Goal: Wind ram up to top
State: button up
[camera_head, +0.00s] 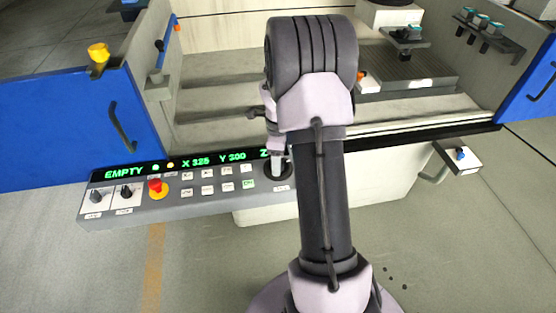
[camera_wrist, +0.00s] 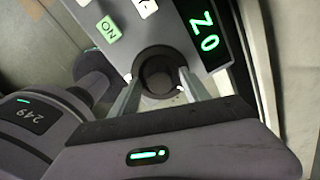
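The control panel (camera_head: 180,195) runs along the machine's front. Its green display (camera_head: 190,162) reads EMPTY, X 325, Y 300 and a Z value that my arm hides. The wrist view shows the display (camera_wrist: 207,32) reading Z 0. A round dark knob in a dark ring (camera_head: 279,173) sits at the panel's right end, and the knob (camera_wrist: 158,75) fills the middle of the wrist view. My gripper (camera_wrist: 160,84) reaches down over it, one finger on each side. The fingers look apart; contact with the knob is unclear. I cannot identify the ram with certainty.
A red stop button (camera_head: 155,187) on a yellow base and several push buttons (camera_head: 208,180) lie left of the knob. A lit green ON button (camera_wrist: 109,29) is close to my gripper. The machine's blue doors (camera_head: 80,130) stand at the sides.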

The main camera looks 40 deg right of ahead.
grip_shut()
jog(key=shift+n, duration=0.3)
